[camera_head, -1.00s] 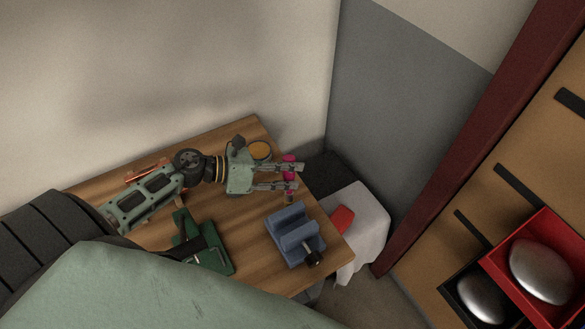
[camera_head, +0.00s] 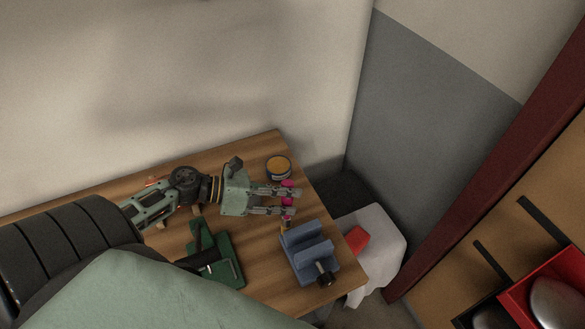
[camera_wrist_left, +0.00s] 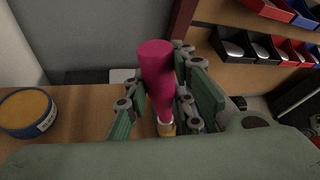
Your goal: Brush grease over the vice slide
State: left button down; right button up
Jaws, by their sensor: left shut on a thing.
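My left gripper (camera_head: 287,200) is shut on the brush (camera_wrist_left: 157,80), which has a magenta handle and a pale ferrule with a yellowish lower end. The brush also shows between the fingers in the head view (camera_head: 288,199), close to the far end of the blue vice (camera_head: 308,250). The vice stands near the right edge of the table, with a black screw knob at its near end. I cannot tell whether the bristles touch it. An open tin of amber grease (camera_head: 278,167) stands behind the gripper; it also shows in the left wrist view (camera_wrist_left: 27,112). My right gripper is not in view.
A green tool or stand (camera_head: 222,260) is on the wooden table (camera_head: 265,290) left of the vice. Beyond the right edge are a white cloth-covered surface (camera_head: 385,235) and a red object (camera_head: 357,239). A wall borders the back.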

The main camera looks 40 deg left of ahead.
pick_arm(q)
jog(key=shift+s+a, duration=0.25)
jog(key=shift+s, duration=0.2)
jog(key=shift+r, duration=0.1)
notch_tip(320, 180, up, 6)
jog(key=p, duration=0.5)
notch_tip(320, 180, up, 3)
jog(key=p, duration=0.2)
jog(key=shift+p, duration=0.35)
dwell(0.4)
